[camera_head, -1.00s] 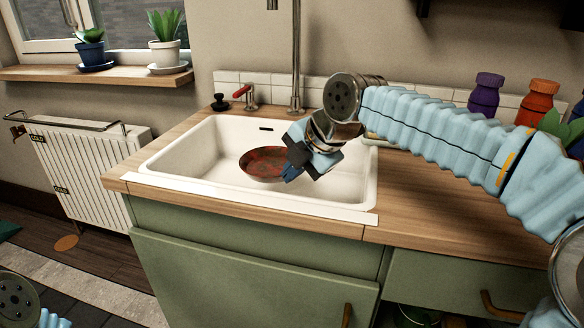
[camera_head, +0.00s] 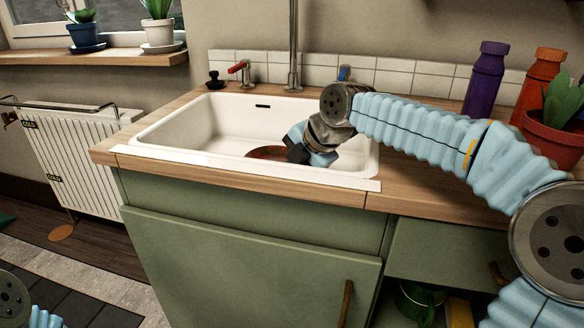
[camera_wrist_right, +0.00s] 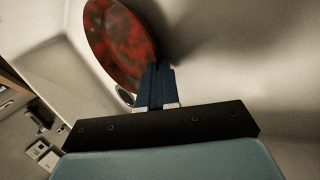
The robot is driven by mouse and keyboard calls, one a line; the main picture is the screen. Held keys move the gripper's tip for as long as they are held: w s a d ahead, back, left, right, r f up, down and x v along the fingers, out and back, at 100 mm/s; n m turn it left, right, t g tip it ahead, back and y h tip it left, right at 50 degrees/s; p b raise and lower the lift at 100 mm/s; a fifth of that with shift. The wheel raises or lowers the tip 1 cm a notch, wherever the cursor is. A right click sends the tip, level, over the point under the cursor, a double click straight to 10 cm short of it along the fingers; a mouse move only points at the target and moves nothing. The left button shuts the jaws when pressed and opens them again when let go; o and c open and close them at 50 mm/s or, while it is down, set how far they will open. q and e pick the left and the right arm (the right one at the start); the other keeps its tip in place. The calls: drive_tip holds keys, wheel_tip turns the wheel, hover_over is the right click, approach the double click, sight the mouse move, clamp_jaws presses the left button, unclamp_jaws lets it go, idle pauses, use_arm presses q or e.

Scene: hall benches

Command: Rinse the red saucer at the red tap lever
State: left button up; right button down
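The red saucer (camera_wrist_right: 120,42), with dark mottled patches, is tilted inside the sink in the right wrist view. My right gripper (camera_wrist_right: 158,68) has its blue fingers closed together at the saucer's rim. In the head view the right gripper (camera_head: 298,150) is down in the basin. The saucer (camera_head: 268,152) shows there only as a sliver, mostly hidden by the sink's front rim. The red tap lever (camera_head: 240,68) stands behind the sink, left of the tall spout (camera_head: 293,60). I cannot see water running. My left gripper is out of view.
The white sink (camera_head: 200,121) is set in a wooden counter (camera_head: 410,190). A blue lever (camera_head: 345,73) and a black knob (camera_head: 213,80) are behind it. A purple bottle (camera_head: 485,82), an orange bottle (camera_head: 538,85) and a potted plant (camera_head: 550,138) stand at the right.

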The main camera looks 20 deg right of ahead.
drive_tip(key=shift+f, duration=0.1)
idle(0.3)
drive_tip(key=c, duration=1.3)
unclamp_jaws()
